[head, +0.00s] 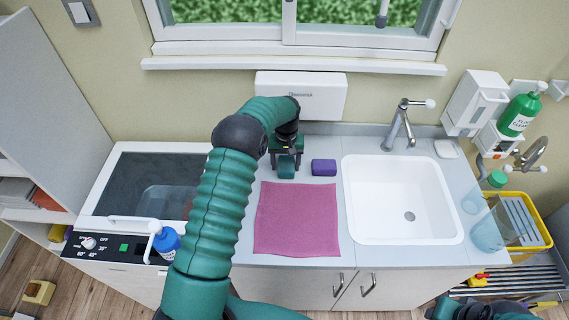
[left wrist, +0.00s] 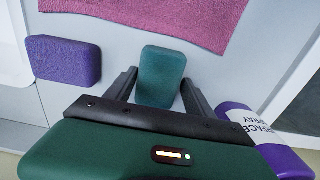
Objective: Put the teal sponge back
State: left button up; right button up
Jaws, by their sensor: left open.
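The teal sponge (head: 286,168) lies on the counter behind the pink cloth, left of the purple sponge. In the left wrist view the teal sponge (left wrist: 161,76) sits between the two dark fingers of my left gripper (left wrist: 158,88). My left gripper (head: 286,160) is open, low over the counter, with one finger on each side of the sponge. A small gap shows at each side of the sponge in the left wrist view. Part of the sponge is hidden by the gripper in the head view. A green part of my right arm shows at the bottom right; its gripper is not visible.
The purple sponge (head: 324,167) lies close to the right of the gripper. A pink cloth (head: 296,220) lies in front. A white sink (head: 404,200) is to the right. A purple spray bottle (left wrist: 262,140) is beside my gripper. A blue bottle (head: 166,243) stands at the left.

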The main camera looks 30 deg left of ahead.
aim_at(287, 164)
pick_arm(q)
jog(key=shift+s+d+f, duration=0.2)
jog(key=shift+d+f, duration=0.15)
jog(key=shift+d, duration=0.05)
notch_tip(287, 164, up, 13)
jog(key=s+d+f+m+t, duration=0.1)
jog(key=s+d+m, duration=0.2)
jog(key=s+d, duration=0.5)
jog(key=s+d+f+m+t, duration=0.1)
jog(key=s+d+f+m, duration=0.1)
jog(key=s+d, duration=0.6)
jog(key=s+m, duration=0.1)
jog(key=s, duration=0.6)
jog(key=shift+s+d+t+b, duration=0.2)
jog(key=shift+s+t+b, duration=0.1)
jog(key=shift+s, duration=0.05)
jog(key=shift+a, duration=0.25)
